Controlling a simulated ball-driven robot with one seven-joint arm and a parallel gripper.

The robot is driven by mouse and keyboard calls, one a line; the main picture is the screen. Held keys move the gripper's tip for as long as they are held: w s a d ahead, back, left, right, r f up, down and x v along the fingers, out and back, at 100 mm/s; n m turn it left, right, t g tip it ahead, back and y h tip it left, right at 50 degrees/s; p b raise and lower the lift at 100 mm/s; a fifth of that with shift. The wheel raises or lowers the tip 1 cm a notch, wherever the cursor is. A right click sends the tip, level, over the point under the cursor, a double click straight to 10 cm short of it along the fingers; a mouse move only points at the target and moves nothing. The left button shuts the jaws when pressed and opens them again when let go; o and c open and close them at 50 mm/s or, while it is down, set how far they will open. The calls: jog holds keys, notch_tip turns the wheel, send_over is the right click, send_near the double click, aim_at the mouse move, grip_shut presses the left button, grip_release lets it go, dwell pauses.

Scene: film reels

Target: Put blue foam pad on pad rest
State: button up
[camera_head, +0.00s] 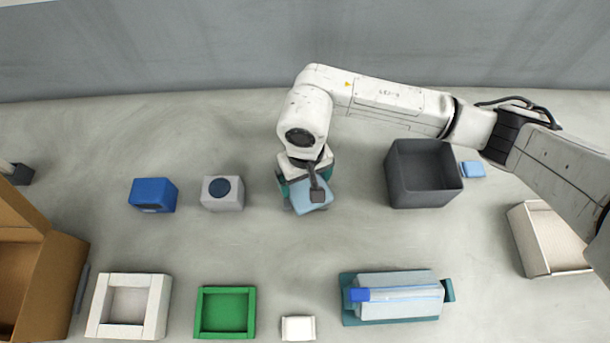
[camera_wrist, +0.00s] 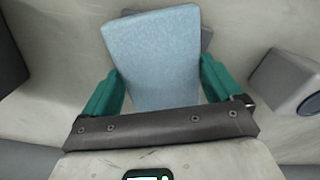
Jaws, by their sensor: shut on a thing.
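The blue foam pad (camera_wrist: 152,55) is a light blue slab between the teal fingers of my gripper (camera_wrist: 161,70) in the wrist view. My gripper is shut on it. In the head view the pad (camera_head: 311,203) shows tilted below my gripper (camera_head: 306,190), partly covered by it. A grey piece (camera_wrist: 207,38) shows from behind the far end of the pad in the wrist view. It may be the pad rest, but most of it is hidden. I cannot tell whether the pad touches it.
A grey block with a dark circle (camera_head: 222,204) and a blue block (camera_head: 152,195) stand left of my gripper. A dark open bin (camera_head: 392,180) stands right. White (camera_head: 160,305) and green (camera_head: 201,310) trays and a long blue-grey item (camera_head: 400,305) lie in front.

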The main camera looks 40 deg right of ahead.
aim_at(305, 182)
jog(key=shift+f, duration=0.15)
jog(key=o, duration=0.7)
notch_tip(305, 182, up, 12)
jog(key=shift+r+b, duration=0.2)
jog(key=shift+b, duration=0.8)
